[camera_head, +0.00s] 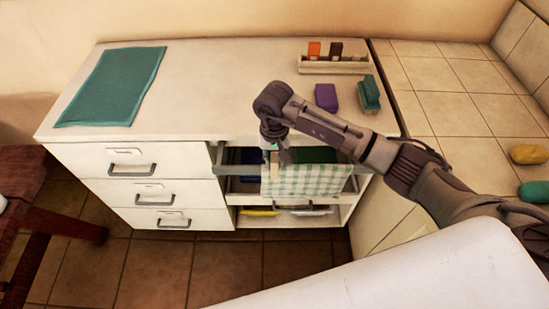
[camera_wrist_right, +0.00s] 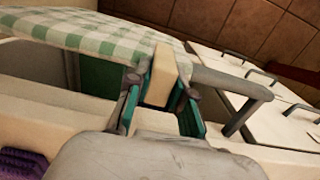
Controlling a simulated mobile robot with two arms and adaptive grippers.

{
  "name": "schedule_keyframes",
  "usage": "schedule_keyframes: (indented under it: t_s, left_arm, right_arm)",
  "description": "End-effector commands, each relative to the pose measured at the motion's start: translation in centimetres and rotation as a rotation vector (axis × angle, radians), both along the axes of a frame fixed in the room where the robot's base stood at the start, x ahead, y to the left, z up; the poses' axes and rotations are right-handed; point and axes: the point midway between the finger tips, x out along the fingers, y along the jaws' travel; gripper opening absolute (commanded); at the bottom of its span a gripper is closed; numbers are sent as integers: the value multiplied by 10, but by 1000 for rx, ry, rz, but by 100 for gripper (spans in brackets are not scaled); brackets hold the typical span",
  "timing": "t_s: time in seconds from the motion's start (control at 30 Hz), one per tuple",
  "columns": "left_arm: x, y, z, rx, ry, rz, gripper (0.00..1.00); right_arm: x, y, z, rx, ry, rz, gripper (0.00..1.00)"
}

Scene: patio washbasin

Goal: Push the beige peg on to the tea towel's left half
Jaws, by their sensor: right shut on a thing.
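The green-and-white checked tea towel (camera_head: 310,180) hangs over the rail at the front of the open drawer. It also shows in the wrist view (camera_wrist_right: 90,32). My right gripper (camera_head: 275,152) is over the towel's left end in the head view. In the wrist view, its teal-padded fingers (camera_wrist_right: 162,87) are shut on the beige peg (camera_wrist_right: 161,72). The peg is at the towel's edge beside the grey rail (camera_wrist_right: 225,83). I cannot tell whether its jaws are around the cloth. My left gripper is not in view.
The open drawer (camera_head: 240,171) holds dark green things. A teal mat (camera_head: 112,87) lies at the counter's left. A purple block (camera_head: 326,97), a green brush (camera_head: 369,93) and a wooden rack (camera_head: 332,67) stand at its right. The counter's middle is clear.

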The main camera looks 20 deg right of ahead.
Motion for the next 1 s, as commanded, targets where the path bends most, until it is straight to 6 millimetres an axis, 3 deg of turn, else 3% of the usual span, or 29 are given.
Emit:
schedule_keyframes:
  t_s: [0.17, 0.2, 0.33, 0.73, 1.0]
  left_arm:
    - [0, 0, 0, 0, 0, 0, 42]
    - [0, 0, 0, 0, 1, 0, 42]
    - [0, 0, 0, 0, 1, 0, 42]
    - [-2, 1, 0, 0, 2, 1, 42]
    - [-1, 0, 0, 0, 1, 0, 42]
  right_arm:
    - [0, 0, 0, 0, 0, 0, 3]
    - [0, 0, 0, 0, 0, 0, 28]
    - [0, 0, 0, 0, 0, 0, 50]
    - [1, 0, 7, 0, -3, 0, 51]
    - [2, 0, 57, -2, -6, 2, 51]
